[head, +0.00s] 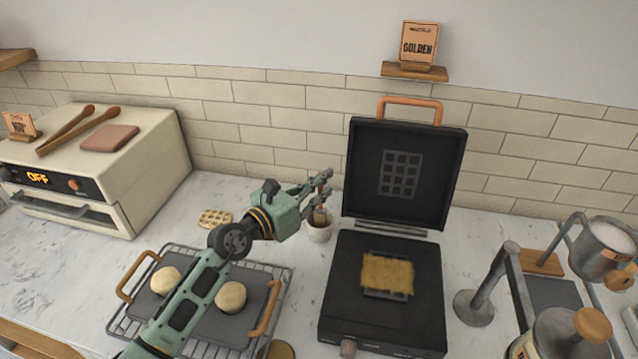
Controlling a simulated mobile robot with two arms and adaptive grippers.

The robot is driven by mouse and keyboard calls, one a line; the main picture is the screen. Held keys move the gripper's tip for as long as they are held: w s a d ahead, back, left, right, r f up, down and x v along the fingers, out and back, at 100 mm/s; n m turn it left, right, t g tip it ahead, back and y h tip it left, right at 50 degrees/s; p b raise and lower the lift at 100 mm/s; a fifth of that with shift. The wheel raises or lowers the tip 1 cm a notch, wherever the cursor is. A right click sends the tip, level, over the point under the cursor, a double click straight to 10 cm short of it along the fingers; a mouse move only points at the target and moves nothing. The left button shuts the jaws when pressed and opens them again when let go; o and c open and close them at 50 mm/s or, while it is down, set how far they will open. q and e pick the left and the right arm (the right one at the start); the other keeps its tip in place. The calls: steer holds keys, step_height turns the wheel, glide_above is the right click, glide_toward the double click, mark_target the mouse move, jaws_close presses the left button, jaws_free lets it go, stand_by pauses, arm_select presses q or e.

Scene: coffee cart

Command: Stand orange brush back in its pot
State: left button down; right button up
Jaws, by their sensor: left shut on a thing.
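The brush (320,212) is upright, with its lower part at the mouth of a small pale pot (319,233). I cannot tell how deep it sits in the pot. My left gripper (322,184) reaches in from the left and is shut on the brush's upper part, just above the pot. The fingers hide part of the brush. The pot stands on the marble counter, left of the open waffle iron. My right gripper is not in view.
The open waffle iron (340,310) holds a golden waffle (387,275). A wire rack (272,268) with a dark tray (200,312) and two round buns lies under my left arm. A small waffle (215,218) lies behind. A toaster oven (160,150) stands left, metal jugs right.

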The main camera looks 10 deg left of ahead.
arm_select(q)
steer(key=c, duration=1.8)
jaws_free()
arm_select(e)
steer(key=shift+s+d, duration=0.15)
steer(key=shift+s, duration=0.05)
arm_select(q)
steer(key=shift+s+a, duration=0.1)
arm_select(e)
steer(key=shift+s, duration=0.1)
arm_select(q)
steer(key=v, duration=1.1)
steer(key=shift+s+a, duration=0.2)
steer(key=shift+s, duration=0.15)
